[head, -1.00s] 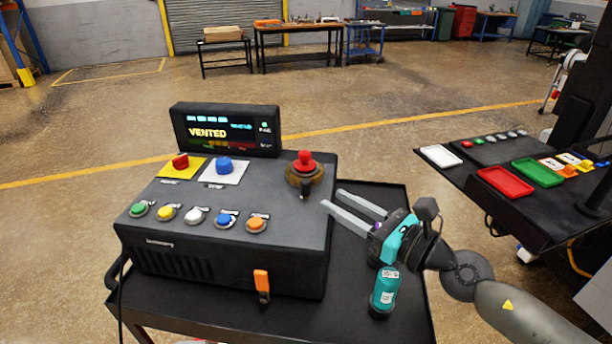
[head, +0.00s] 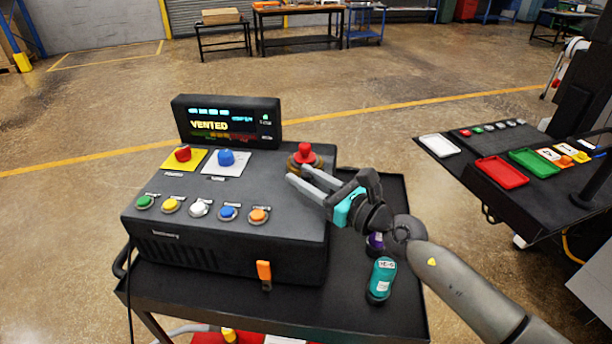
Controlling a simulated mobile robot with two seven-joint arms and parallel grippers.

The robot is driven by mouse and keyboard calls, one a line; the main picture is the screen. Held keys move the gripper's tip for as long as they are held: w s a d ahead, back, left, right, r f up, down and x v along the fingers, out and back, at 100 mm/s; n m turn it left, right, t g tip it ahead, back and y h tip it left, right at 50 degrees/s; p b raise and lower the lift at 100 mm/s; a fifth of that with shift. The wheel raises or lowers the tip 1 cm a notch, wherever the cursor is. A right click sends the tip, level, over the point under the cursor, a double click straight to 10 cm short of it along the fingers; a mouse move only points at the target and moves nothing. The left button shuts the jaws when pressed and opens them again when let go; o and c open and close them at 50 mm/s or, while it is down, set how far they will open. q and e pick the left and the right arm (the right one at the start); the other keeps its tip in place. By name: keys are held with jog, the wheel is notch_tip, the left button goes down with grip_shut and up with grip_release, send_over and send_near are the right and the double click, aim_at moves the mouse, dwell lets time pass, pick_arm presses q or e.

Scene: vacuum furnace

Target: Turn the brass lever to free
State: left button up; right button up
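The control box (head: 170,256) stands on a black cart. At its right rear, a brass-coloured collar (head: 292,163) sits under a red knob (head: 305,152). In the earlier view a short dark handle points forward from this collar; now my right gripper covers that spot. My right gripper (head: 297,174) is open, its two grey fingers apart, with the tips just in front of the collar. I cannot tell whether they touch it. The display (head: 225,122) behind reads VENTED. My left gripper is out of view.
Red (head: 183,154) and blue (head: 226,158) buttons and a front row of coloured buttons (head: 199,208) lie left of the gripper. An orange lever (head: 264,271) is on the front face. A side table (head: 470,190) holds trays.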

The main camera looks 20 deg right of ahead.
grip_shut()
dwell(1.4)
